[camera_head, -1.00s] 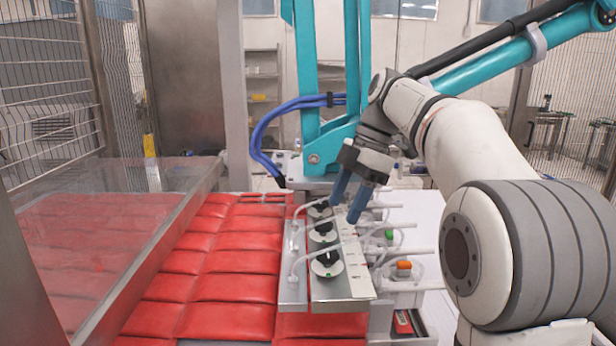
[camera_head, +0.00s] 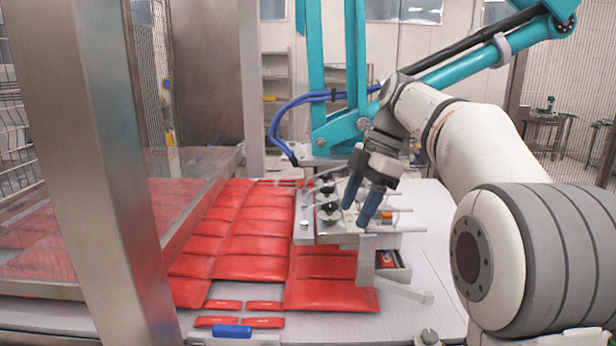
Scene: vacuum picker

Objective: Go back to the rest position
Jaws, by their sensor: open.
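My gripper (camera_head: 363,207) is open and empty, with its two blue fingers apart and pointing down. It hangs in front of the right part of the vacuum picker head (camera_head: 308,230), a metal plate with black-and-white valves. In the picture the fingers overlap the head; whether they touch it I cannot tell. My white and grey arm (camera_head: 490,145) reaches in from the right, with its elbow bent.
Red packs (camera_head: 255,267) lie in rows under and left of the head. A metal post (camera_head: 110,180) and a clear guard (camera_head: 190,185) stand at left. The teal picker arm (camera_head: 342,130) rises behind.

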